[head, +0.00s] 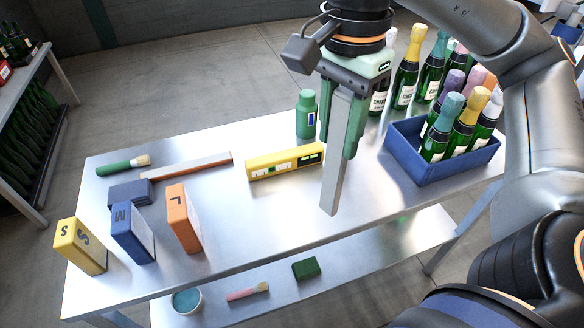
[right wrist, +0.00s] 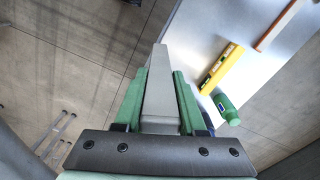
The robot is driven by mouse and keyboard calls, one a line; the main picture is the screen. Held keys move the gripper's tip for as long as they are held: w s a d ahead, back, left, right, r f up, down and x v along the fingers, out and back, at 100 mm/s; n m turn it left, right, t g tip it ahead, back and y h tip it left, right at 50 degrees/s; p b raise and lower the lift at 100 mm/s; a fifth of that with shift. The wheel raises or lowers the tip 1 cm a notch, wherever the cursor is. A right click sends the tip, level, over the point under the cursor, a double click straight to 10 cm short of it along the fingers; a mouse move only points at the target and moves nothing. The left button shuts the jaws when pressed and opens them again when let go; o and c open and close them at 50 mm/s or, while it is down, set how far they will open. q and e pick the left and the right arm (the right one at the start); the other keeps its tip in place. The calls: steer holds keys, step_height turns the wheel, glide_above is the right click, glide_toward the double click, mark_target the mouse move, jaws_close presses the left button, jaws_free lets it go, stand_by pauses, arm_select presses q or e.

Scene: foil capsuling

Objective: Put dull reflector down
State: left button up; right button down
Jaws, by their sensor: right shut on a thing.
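A long flat grey bar (head: 338,160), matching a dull reflector, is held upright and slightly tilted in my right gripper (head: 354,140). The green fingers are shut on its upper part. Its lower end hangs over the front right of the metal table (head: 265,215); I cannot tell whether it touches. In the right wrist view the grey bar (right wrist: 160,85) runs between the two green fingers of my right gripper (right wrist: 163,80). My left gripper is in neither view.
A yellow level (head: 285,162) and a green bottle (head: 306,115) stand left of the bar. A blue crate (head: 425,168) of foil-topped bottles is to the right. A wood-edged bar (head: 187,165), a brush (head: 122,165) and S, M, L boxes (head: 133,233) are left. The table's front middle is clear.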

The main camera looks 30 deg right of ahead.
steer(key=w+f, duration=1.1)
steer(key=shift+d+f+p, duration=0.35)
steer(key=shift+f+p, duration=0.05)
steer(key=shift+f, duration=0.2)
steer(key=c, duration=0.5)
jaws_free()
steer(key=shift+r, duration=0.15)
step_height(320, 180, up, 12)
steer(key=shift+p, duration=0.3)
